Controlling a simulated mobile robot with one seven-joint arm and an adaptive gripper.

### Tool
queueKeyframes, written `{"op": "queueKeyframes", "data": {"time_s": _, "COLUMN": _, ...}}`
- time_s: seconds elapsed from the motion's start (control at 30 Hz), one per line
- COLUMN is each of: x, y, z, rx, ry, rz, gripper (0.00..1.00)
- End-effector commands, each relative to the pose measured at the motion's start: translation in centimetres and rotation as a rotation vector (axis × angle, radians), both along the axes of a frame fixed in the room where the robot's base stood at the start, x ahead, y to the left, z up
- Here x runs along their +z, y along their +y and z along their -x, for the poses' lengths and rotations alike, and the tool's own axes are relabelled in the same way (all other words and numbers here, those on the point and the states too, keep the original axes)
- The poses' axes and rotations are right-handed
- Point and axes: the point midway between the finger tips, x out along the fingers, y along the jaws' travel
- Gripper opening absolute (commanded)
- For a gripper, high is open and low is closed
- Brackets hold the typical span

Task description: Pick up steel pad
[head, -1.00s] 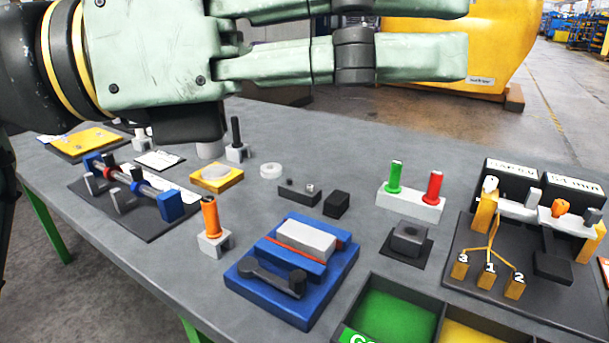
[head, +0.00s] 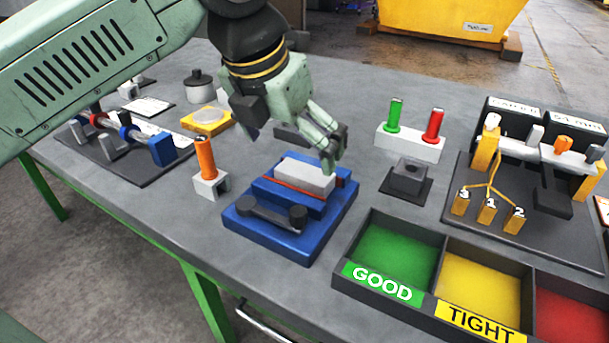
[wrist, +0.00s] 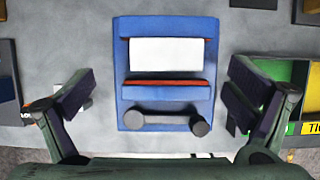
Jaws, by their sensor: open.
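A light grey rectangular block (head: 305,176), which looks like the steel pad, lies between the red-lined jaws of a blue vise (head: 268,240). In the wrist view the block (wrist: 166,54) appears as a white rectangle in the upper middle of the vise (wrist: 130,90). My gripper (head: 332,152) is above the block's far right side in the head view, fingers pointing down. In the wrist view my gripper (wrist: 162,88) is open, with one finger on each side of the vise and nothing between them but the view of it. The fingers appear apart from the block.
An orange-handled plug (head: 206,158) stands left of the vise. A dark block on a black pad (head: 408,176), a white stand with green and red plugs (head: 408,142), and a sorting tray (head: 440,262) are at right. Grey table (head: 170,215) is clear at front left.

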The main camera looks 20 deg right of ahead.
Motion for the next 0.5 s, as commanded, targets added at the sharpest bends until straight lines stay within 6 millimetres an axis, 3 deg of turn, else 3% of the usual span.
{"op": "queueKeyframes", "data": {"time_s": 0.3, "x": -3.7, "y": -1.8, "z": -0.3, "rx": -0.003, "ry": 0.002, "rz": 0.002, "gripper": 0.98}}
{"op": "queueKeyframes", "data": {"time_s": 0.5, "x": -4.8, "y": -2.1, "z": -0.6, "rx": -0.003, "ry": 0.000, "rz": 0.002, "gripper": 0.98}}
